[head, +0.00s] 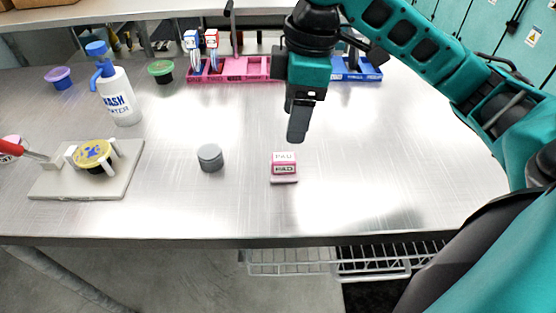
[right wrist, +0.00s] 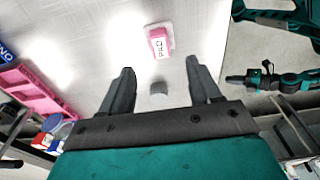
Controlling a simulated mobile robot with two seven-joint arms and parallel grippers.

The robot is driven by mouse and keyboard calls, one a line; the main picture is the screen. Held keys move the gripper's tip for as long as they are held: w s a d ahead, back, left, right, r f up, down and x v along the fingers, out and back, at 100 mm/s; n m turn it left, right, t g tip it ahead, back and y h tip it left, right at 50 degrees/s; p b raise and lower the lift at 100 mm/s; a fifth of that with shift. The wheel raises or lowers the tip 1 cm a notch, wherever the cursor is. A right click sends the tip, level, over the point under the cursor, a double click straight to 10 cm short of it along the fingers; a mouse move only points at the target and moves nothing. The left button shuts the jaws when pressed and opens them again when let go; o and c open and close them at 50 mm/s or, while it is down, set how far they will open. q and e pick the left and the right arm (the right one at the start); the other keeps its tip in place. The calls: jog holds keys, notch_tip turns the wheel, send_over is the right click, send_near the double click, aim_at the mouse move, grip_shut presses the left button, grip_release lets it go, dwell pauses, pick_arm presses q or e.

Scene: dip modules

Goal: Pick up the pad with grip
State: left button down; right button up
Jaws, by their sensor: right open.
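The pad (head: 284,168) is a small pink and white block lettered PAD, lying on the steel table near its front middle. It also shows in the right wrist view (right wrist: 158,42), on a pale base, beyond the fingertips. My right gripper (head: 297,137) points down above the table, a little behind the pad and apart from it. In the right wrist view its fingers (right wrist: 159,68) are spread wide with nothing held between them. My left gripper is not seen in the head view.
A grey cylinder (head: 210,157) stands left of the pad. A pale board (head: 115,183) with a yellow-topped round piece lies further left, near a wash bottle (head: 120,102). Pink (head: 235,70) and blue (head: 362,74) trays stand behind. The table right of the pad is clear.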

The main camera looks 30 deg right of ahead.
send_over(283, 156)
jog(key=f, duration=0.3)
jog(key=s+d+f+b, duration=0.1)
jog(key=shift+f, duration=0.3)
jog(key=f, duration=0.1)
jog(key=f+b, duration=0.1)
jog(key=f, duration=0.1)
jog(key=a+f, duration=0.1)
jog(key=shift+w+f, duration=0.3)
jog(key=shift+w, duration=0.1)
jog(key=shift+f, duration=0.35)
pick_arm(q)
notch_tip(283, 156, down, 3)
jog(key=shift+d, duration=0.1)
pick_arm(e)
jog(key=shift+f, duration=0.1)
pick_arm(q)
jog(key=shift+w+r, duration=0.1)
pick_arm(e)
jog(key=shift+c, duration=0.3)
jog(key=c, duration=0.5)
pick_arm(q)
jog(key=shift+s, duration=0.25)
pick_arm(e)
jog(key=c, duration=0.5)
